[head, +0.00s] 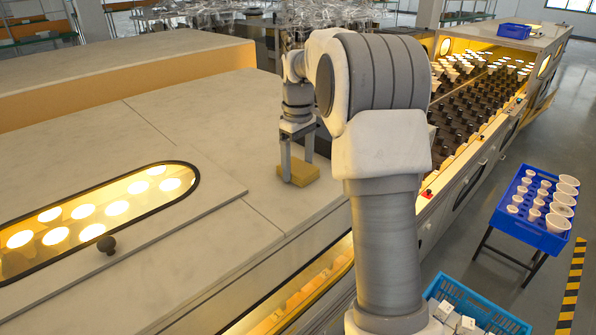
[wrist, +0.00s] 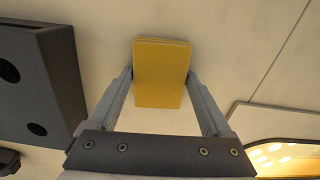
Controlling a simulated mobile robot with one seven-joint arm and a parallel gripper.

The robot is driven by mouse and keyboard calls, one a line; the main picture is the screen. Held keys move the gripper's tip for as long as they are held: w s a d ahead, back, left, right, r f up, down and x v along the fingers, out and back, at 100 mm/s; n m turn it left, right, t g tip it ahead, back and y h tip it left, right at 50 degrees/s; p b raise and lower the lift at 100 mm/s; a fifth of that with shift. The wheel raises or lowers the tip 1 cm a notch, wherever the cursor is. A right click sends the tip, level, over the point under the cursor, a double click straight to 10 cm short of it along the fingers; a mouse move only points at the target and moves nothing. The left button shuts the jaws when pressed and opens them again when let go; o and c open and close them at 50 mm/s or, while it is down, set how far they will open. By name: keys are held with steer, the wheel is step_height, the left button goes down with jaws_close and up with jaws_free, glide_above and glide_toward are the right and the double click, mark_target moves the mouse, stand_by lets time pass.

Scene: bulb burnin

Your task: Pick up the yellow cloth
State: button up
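The yellow cloth (head: 299,172) lies as a folded block on the pale top of the machine housing in the head view. In the wrist view the yellow cloth (wrist: 161,75) sits between the two fingers. My gripper (head: 298,178) points down over it, with one finger on either side. Whether either finger touches the cloth is hard to tell.
A glazed window with lit bulbs (head: 95,218) and a dark knob (head: 106,245) lie at the left on the housing top. A dark block with holes (wrist: 40,80) stands left of my gripper. A blue tray of white cups (head: 543,208) stands at the right.

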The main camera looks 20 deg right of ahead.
mark_target(298, 166)
steer(key=c, duration=0.8)
steer(key=shift+r, duration=0.1)
step_height(298, 166, up, 4)
steer(key=shift+w+r, duration=0.1)
steer(key=shift+w+d+r+p, duration=0.9)
steer(key=shift+w+d+r, duration=0.25)
steer(key=shift+d, duration=0.35)
steer(key=shift+w+d+r+p, duration=0.85)
steer(key=shift+w+d+r, duration=0.3)
steer(key=shift+d, duration=0.35)
steer(key=shift+w+d+r+p, duration=0.95)
steer(key=shift+w+d, duration=0.35)
steer(key=shift+d, duration=0.2)
